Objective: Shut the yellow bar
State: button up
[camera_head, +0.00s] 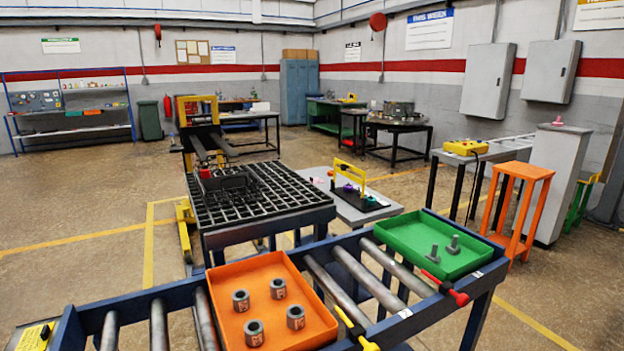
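A yellow bar (349,171) stands raised like a small frame on a black plate (352,203). The plate lies on a small grey table (384,212) just right of the black grid table. My gripper is not in view.
A blue roller conveyor (140,301) crosses the front. It carries an orange tray (222,281) with several metal cylinders and a green tray (405,228) with two bolts. A black grid table (272,212) stands behind it. An orange stool (521,198) stands at right. Floor at left is clear.

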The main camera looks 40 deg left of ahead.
aim_at(344, 165)
jog(key=k+u, duration=0.15)
jog(key=u, duration=0.2)
jog(key=k+u, duration=0.2)
jog(key=u, duration=0.15)
jog(key=k+j+u, duration=0.1)
jog(key=u, duration=0.2)
jog(key=i+u, duration=0.3)
jog(key=k+l+z, duration=0.15)
jog(key=l+z, duration=0.1)
jog(key=l, duration=0.2)
